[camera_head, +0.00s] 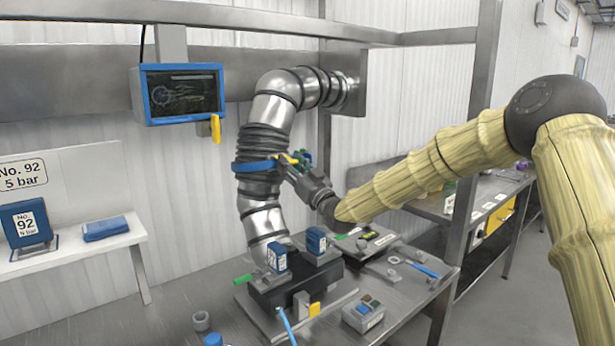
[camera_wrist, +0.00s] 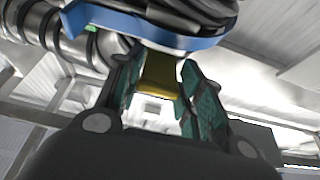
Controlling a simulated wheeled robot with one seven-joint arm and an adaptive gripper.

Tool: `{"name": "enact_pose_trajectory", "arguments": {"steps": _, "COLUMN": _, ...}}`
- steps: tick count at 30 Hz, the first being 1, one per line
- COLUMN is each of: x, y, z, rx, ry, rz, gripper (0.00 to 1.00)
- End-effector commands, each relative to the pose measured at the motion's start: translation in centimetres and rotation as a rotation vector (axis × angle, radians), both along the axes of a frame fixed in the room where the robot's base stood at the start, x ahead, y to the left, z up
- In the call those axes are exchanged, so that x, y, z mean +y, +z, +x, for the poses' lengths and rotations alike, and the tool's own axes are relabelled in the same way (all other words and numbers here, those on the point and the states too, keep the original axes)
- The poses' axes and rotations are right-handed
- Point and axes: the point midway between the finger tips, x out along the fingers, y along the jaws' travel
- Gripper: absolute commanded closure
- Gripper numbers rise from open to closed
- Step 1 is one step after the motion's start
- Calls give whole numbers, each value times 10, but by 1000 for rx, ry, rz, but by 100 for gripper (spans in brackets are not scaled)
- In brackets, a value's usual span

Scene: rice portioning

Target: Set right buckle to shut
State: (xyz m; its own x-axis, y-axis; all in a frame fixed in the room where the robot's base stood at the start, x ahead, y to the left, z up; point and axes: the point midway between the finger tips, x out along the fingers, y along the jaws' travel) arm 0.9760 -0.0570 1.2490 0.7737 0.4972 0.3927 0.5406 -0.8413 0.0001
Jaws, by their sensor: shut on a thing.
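A blue clamp band (camera_head: 252,166) wraps the dark ribbed sleeve (camera_head: 262,145) of the silver duct. The right buckle, a yellow lever (camera_head: 290,159), is at the band's right side. My gripper (camera_head: 298,162) reaches in from the right and is shut on this lever. In the wrist view the yellow lever (camera_wrist: 160,74) is between my gripper's green-padded fingers (camera_wrist: 161,92), just below the blue band (camera_wrist: 140,28). The fingers partly cover the lever in the head view, and I cannot tell whether the buckle is fully closed.
Below the duct, a dark block (camera_head: 295,283) with blue-labelled parts stands on the bench. A button box (camera_head: 363,314) is to its right. A blue-framed screen (camera_head: 180,93) with a yellow handle hangs at upper left. A steel post (camera_head: 467,150) stands right of the duct.

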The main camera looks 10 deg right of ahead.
Motion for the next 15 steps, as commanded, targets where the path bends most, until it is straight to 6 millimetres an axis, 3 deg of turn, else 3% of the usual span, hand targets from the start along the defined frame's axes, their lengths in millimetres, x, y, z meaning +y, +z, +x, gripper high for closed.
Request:
{"name": "enact_pose_trajectory", "arguments": {"steps": 1, "x": 4, "y": -8, "z": 1, "rx": -16, "ry": 4, "rz": 11, "gripper": 100}}
{"name": "enact_pose_trajectory", "arguments": {"steps": 15, "x": 18, "y": -15, "z": 4, "rx": -151, "ry": 15, "rz": 98, "gripper": 100}}
